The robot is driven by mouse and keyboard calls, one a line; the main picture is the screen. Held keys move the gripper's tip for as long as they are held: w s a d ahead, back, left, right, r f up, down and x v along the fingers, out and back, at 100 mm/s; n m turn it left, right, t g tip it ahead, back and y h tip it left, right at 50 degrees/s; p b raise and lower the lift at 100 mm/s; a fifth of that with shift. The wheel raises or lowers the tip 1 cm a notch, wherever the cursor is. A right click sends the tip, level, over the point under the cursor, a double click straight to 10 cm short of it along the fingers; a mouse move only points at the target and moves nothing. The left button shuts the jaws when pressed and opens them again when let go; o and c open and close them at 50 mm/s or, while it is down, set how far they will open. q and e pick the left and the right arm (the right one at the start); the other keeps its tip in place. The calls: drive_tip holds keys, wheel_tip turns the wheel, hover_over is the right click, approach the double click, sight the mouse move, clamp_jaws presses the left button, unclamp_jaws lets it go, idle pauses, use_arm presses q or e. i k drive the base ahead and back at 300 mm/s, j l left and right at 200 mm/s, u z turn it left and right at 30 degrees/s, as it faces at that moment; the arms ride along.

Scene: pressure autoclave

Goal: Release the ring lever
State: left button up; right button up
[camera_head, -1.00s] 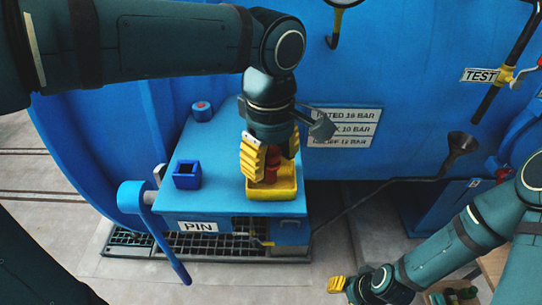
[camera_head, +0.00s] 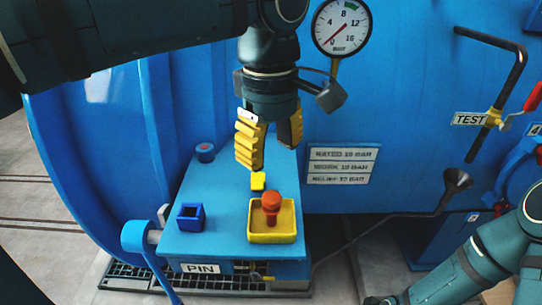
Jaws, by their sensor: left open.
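A blue lever (camera_head: 150,268) with a ring-shaped hub (camera_head: 136,236) sits at the left front of the blue bench, its arm slanting down past the frame's lower edge. My left gripper (camera_head: 271,145) points down above the bench, open and empty, its yellow ribbed fingers apart. A red knobbed piece (camera_head: 271,204) stands upright in a yellow tray (camera_head: 258,237), below and apart from these fingers.
A gauge (camera_head: 341,27) hangs on the blue vessel behind.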

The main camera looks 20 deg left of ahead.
sight(134, 232)
drive_tip(key=k, duration=1)
